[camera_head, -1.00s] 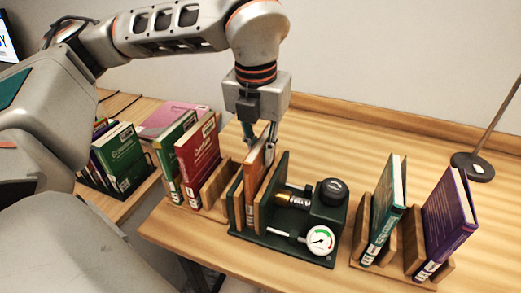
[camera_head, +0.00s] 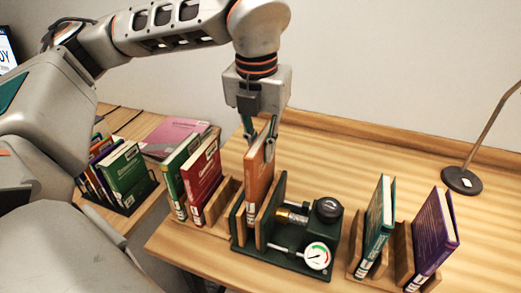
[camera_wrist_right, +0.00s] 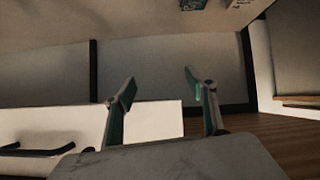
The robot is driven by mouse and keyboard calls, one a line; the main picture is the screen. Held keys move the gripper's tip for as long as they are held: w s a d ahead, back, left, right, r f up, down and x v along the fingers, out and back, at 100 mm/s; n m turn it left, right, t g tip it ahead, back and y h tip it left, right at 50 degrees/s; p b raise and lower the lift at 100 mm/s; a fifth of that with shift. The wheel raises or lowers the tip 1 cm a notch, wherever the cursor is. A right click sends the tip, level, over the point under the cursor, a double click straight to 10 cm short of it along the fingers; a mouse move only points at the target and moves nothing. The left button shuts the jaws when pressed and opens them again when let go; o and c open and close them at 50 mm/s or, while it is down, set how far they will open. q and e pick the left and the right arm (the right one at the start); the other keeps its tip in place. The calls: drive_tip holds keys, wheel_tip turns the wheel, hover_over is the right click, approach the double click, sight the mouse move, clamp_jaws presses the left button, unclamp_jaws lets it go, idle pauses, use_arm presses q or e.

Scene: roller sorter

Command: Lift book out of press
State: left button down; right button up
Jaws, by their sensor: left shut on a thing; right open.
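The orange book (camera_head: 259,172) stands upright between the wooden-faced plates of the dark green press (camera_head: 285,262). Its upper part rises above the plates, while its lower end is still between them. My left gripper (camera_head: 257,140) comes down from above and is shut on the top of the orange book, one finger on each side. The press has a black knob (camera_head: 328,208), a brass-coloured screw (camera_head: 291,217) and a round dial gauge (camera_head: 317,256). My right gripper (camera_wrist_right: 160,88) is seen only in the right wrist view, open and empty, away from the press.
Red (camera_head: 205,178) and green books stand in a wooden rack just left of the press. Teal (camera_head: 378,222) and purple (camera_head: 433,238) books stand in a rack to the right. A lamp base (camera_head: 462,181) is at the back right. The table behind the press is clear.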

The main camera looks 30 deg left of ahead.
use_arm(q)
wheel_tip(320, 180, up, 2)
drive_tip(key=shift+r+p, duration=0.25)
drive_tip(key=shift+p, duration=0.4)
wheel_tip(320, 180, up, 2)
drive_tip(key=shift+p, duration=0.7)
drive_tip(key=shift+r, duration=0.35)
drive_tip(key=shift+r+p, duration=0.3)
drive_tip(key=shift+p, duration=0.2)
drive_tip(key=shift+r+p, duration=0.3)
drive_tip(key=shift+r, duration=0.2)
use_arm(e)
drive_tip(key=shift+s+d+r+h, duration=0.2)
drive_tip(key=shift+d+r, duration=0.25)
drive_tip(key=shift+r, duration=0.2)
drive_tip(key=shift+s+d+r+h, duration=0.1)
drive_tip(key=shift+s+d+r, duration=0.05)
drive_tip(key=shift+d+r, duration=0.4)
drive_tip(key=shift+a+r, duration=0.15)
drive_tip(key=shift+a, duration=0.1)
